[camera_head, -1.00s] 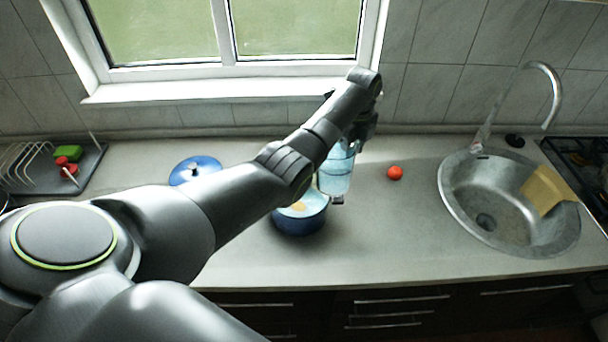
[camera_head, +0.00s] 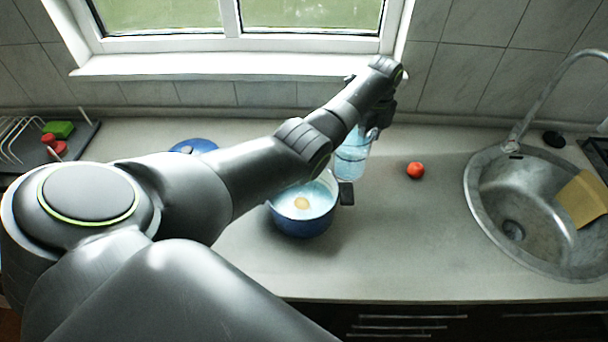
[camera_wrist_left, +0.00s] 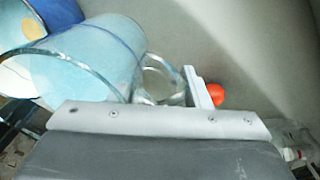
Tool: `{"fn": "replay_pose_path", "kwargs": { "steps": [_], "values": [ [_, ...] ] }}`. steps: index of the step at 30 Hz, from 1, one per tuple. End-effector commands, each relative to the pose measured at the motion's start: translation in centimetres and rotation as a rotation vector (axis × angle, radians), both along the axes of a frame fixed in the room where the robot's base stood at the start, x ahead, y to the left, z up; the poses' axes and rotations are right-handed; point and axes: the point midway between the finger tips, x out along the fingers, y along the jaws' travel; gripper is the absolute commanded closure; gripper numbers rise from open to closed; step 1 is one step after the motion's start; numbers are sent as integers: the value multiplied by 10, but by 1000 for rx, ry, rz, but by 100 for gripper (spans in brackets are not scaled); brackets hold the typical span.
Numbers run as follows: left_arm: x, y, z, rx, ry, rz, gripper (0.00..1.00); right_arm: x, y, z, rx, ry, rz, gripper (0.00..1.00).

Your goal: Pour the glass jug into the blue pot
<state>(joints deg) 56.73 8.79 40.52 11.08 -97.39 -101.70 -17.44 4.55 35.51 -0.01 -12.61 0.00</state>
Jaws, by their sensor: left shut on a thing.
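The blue pot (camera_head: 301,222) stands on the counter with pale content and a round yellowish patch inside; part of it shows in the wrist view (camera_wrist_left: 60,12). The glass jug (camera_head: 352,162), holding light blue liquid, is just behind and right of the pot in the head view. It looks close to upright there. The jug fills the left of the wrist view (camera_wrist_left: 95,62), beside the pot. My left gripper (camera_head: 372,132) is shut on the jug, its fingers partly hidden by the wrist. My right gripper is not in view.
A red tomato-like item (camera_head: 415,170) lies right of the jug. The sink (camera_head: 470,200) with a tan cloth (camera_head: 583,198) is further right. A blue lid-like item (camera_head: 196,146) is partly behind my arm. A dish rack (camera_head: 25,140) stands far left. The counter's front right is clear.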

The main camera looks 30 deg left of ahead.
Motion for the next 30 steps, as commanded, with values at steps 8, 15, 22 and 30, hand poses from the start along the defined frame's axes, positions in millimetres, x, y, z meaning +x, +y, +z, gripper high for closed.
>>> {"fn": "replay_pose_path", "kwargs": {
  "steps": [8,15,22,30],
  "values": [
    [1,0,-39,1,-3,-1,100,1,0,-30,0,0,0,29],
    [1,0,-49,1,-4,-1,100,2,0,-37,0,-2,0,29],
    [1,0,-49,1,-4,-1,100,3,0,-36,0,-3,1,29],
    [-1,1,-33,-8,-33,1,100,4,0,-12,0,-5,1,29]
  ]
}}
